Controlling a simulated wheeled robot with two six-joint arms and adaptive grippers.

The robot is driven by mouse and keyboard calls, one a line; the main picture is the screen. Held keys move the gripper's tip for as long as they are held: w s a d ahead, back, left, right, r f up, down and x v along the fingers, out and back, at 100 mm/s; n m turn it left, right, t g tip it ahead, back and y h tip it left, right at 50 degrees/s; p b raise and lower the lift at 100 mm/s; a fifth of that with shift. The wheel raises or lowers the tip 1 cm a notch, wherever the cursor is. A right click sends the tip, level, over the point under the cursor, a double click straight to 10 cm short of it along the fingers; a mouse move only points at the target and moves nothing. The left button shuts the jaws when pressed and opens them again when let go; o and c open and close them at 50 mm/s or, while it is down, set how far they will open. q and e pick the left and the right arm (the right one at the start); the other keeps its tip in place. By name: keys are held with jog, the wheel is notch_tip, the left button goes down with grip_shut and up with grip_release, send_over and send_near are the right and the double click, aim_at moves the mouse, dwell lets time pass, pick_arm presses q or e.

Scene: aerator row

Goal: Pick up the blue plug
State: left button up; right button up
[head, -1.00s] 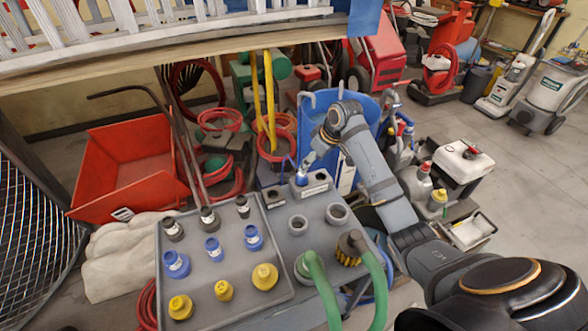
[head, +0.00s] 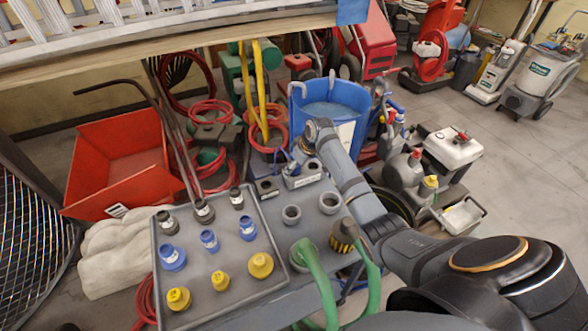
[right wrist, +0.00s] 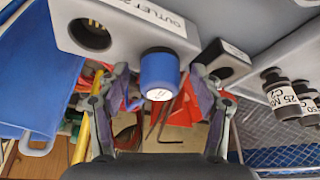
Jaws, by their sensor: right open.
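A blue plug (right wrist: 160,75) with a pale end face sits at a grey block labelled OUTLET (right wrist: 125,22) in the right wrist view. My right gripper (right wrist: 159,82) is open, with one finger on each side of this plug and gaps showing between. In the head view my right gripper (head: 298,158) is at the block (head: 304,177), and the plug there is mostly hidden by it. Several other blue plugs stand on the grey tray (head: 184,290), such as the large one (head: 172,258). My left gripper is not in view.
The tray also holds black plugs (head: 204,211) and yellow plugs (head: 261,265). Grey sockets (head: 330,202) and green hoses (head: 318,280) are right of it. A blue bin (head: 335,110) stands close behind the gripper. An empty dark socket (right wrist: 90,35) is beside the plug.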

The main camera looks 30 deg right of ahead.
jog(key=shift+c, duration=0.7)
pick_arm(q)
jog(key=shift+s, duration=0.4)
pick_arm(e)
jog(key=c, duration=1.1)
jog(key=shift+c, duration=0.2)
